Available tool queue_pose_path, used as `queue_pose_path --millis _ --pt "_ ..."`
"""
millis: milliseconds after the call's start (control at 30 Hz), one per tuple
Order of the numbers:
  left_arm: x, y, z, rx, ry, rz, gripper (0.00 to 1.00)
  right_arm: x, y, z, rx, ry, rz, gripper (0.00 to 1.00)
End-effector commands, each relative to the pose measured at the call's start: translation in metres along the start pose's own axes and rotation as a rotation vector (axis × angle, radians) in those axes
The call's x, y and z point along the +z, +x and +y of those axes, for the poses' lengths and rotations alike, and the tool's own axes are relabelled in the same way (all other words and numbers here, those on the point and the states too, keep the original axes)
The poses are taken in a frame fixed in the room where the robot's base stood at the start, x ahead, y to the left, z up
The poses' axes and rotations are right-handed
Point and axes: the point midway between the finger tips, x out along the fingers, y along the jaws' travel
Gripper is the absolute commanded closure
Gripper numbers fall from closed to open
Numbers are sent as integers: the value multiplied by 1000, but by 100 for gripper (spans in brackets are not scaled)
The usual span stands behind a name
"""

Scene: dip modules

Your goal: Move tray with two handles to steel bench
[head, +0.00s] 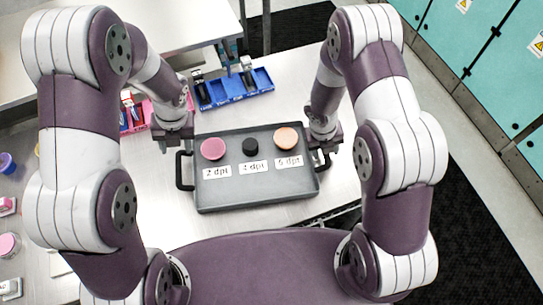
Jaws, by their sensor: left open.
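The dark grey tray (255,196) lies on the light bench top in front of me.
Blue racks (233,90) with dark items stand behind the tray. A pink-red rack (137,116) is partly behind my left arm. Small pink and purple pots (8,163) are at the far left. Teal cabinets (480,50) stand at right, beyond a black floor mat (470,230).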

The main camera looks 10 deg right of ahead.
Motion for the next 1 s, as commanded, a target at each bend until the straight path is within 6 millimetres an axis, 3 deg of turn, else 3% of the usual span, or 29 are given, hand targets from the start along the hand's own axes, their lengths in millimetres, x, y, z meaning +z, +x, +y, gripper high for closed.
queue_pose_path --millis 167,500,633,1000 --pt "0 -15 0 -1 0 0 49 1 -6 0 -1 0 -2 49" --pt "0 -15 0 -1 0 1 49 0 -88 0 0 1 -5 49" --pt "0 -15 0 -1 0 1 49 0 -111 0 0 1 -4 49" --pt "0 -15 0 -1 -1 1 49 -1 -120 0 0 0 -1 49"
